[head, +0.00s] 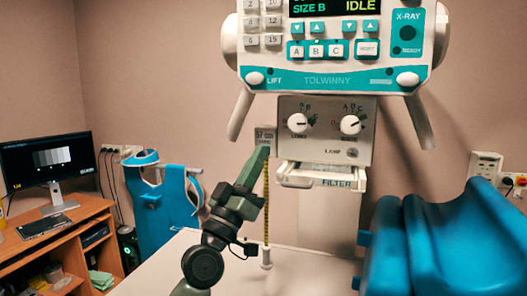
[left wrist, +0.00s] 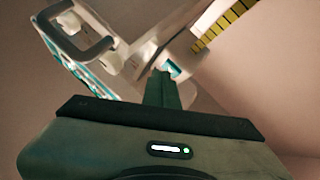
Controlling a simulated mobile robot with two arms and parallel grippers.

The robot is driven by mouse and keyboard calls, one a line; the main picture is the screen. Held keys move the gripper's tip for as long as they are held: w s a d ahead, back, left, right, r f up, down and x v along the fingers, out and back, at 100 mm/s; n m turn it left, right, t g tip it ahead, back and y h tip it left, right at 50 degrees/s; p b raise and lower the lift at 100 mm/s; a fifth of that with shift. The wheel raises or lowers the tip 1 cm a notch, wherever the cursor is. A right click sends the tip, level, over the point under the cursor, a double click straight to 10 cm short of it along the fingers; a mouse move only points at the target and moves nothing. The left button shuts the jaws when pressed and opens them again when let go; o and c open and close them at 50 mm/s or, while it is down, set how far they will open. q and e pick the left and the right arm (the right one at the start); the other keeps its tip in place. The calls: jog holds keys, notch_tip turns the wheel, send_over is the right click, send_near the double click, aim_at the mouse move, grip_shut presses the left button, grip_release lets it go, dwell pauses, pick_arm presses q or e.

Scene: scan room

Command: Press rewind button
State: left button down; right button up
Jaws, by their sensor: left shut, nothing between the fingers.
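The small pale tape housing (head: 265,133) hangs at the left of the collimator box, with dark markings on its face too small to read. A yellow tape (head: 266,200) hangs from it, with a white weight (head: 266,257) at its lower end. My left gripper (head: 262,151) is shut and empty, its tips pointing up at the housing's lower part. In the left wrist view, the closed fingers (left wrist: 162,78) reach toward a teal patch (left wrist: 174,70) on the white housing, partly hidden behind the tips. I cannot tell whether they touch. My right gripper is not in view.
The X-ray head's control panel (head: 335,55) and handles are above. The collimator (head: 325,130) with two knobs and the filter tray (head: 322,177) are just right of the housing.

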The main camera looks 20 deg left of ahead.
pick_arm(q)
jog(key=shift+s+p, duration=0.3)
jog(key=shift+s, duration=0.4)
jog(key=s+p, duration=0.2)
jog(key=s, duration=0.3)
jog(key=shift+a, duration=0.1)
jog(key=shift+f, duration=0.1)
dwell(0.3)
